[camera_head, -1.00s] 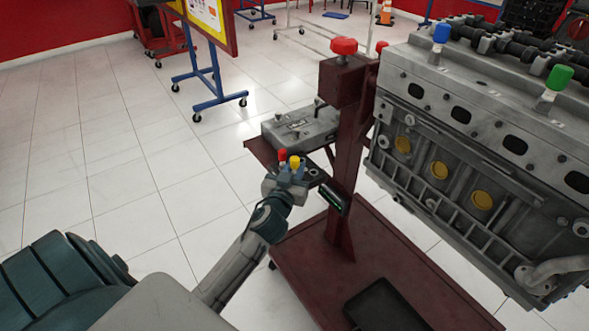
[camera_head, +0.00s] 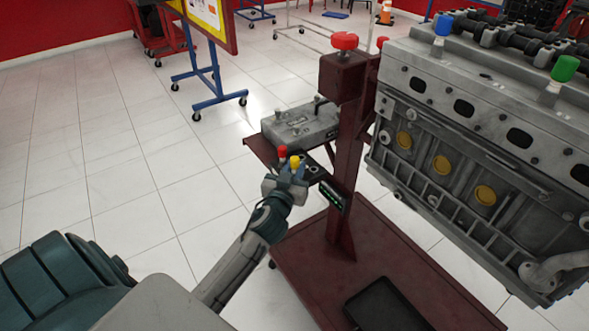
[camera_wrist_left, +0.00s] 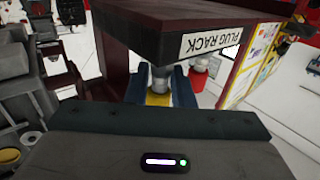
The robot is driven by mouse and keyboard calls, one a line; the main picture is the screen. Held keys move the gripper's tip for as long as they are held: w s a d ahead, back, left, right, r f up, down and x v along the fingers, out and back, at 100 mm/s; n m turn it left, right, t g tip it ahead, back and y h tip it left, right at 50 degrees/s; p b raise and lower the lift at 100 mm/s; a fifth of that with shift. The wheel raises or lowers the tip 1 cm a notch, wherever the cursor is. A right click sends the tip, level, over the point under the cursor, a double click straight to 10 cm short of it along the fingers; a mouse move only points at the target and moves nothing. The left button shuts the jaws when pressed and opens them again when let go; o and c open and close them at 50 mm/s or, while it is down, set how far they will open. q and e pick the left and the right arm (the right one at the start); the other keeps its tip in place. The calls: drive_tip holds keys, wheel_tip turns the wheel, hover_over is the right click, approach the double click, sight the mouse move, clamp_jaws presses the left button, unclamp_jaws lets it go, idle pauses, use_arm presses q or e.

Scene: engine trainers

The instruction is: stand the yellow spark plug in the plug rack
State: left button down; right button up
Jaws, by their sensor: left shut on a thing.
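The yellow spark plug (camera_head: 295,162) is between the fingers of my left gripper (camera_head: 288,177), its yellow cap showing above them. In the left wrist view the yellow plug (camera_wrist_left: 158,98) sits between the two blue-grey fingers of the left gripper (camera_wrist_left: 161,88), which is shut on it. The plug rack, with its label (camera_wrist_left: 210,39), is right at the fingers; a bare part of it with a hole also shows in the head view (camera_head: 317,168). Whether the plug's lower end is in a hole is hidden. My right gripper is not in view.
A red-capped plug (camera_head: 282,152) stands close beside the yellow one; it also shows in the wrist view (camera_wrist_left: 197,80). A grey block (camera_head: 300,130) lies behind. The dark red stand post (camera_head: 345,180) and engine (camera_head: 470,150) are to the right. The floor at left is clear.

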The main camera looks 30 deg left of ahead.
use_arm(q)
drive_tip(key=shift+f, duration=0.2)
drive_tip(key=c, duration=1.2)
unclamp_jaws()
drive_tip(key=shift+o, duration=0.2)
drive_tip(key=shift+s, duration=0.1)
